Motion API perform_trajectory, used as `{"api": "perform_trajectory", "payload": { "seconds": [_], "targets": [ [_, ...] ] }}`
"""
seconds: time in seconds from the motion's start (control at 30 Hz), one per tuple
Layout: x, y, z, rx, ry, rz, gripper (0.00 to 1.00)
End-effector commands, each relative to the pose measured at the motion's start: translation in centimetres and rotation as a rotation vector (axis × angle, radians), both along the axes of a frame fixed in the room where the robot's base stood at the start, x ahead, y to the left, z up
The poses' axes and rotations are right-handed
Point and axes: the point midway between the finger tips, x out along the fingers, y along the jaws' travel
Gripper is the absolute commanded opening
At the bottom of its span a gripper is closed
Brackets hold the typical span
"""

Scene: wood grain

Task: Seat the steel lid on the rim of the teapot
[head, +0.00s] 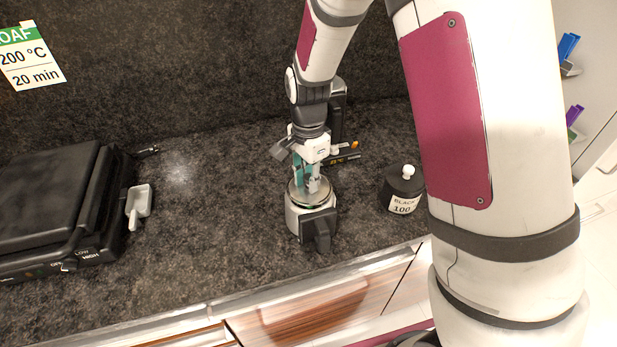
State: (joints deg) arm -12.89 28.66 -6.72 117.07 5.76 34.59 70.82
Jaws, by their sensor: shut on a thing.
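The teapot (299,224) is a pale metal pot with a black handle (320,232) toward the front, standing upright on the dark counter. The steel lid (297,194) is a shiny round disc at the top of the pot. My gripper (308,186) points down over the teapot and is shut on the lid from above. The fingers hide the lid's knob and part of its top. I cannot tell whether the lid touches the rim all round or hangs just above it.
A black canister (402,187) with a white knob and a label stands to the right. A black appliance (50,215) with a heat dial sits at the left, a small light-grey scoop (138,205) beside it. A dark object (337,105) stands behind my gripper. The counter's front edge is close.

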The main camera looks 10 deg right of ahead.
Motion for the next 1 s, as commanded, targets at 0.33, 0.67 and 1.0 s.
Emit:
{"api": "perform_trajectory", "payload": {
  "seconds": [0.33,0.67,1.0],
  "targets": [
    [0.0,0.0,-0.7,0.000,0.000,0.000,0.00],
    [0.0,0.0,-1.4,0.001,0.001,0.000,0.00],
    [0.0,0.0,-1.6,0.000,0.000,0.000,0.38]
  ]
}}
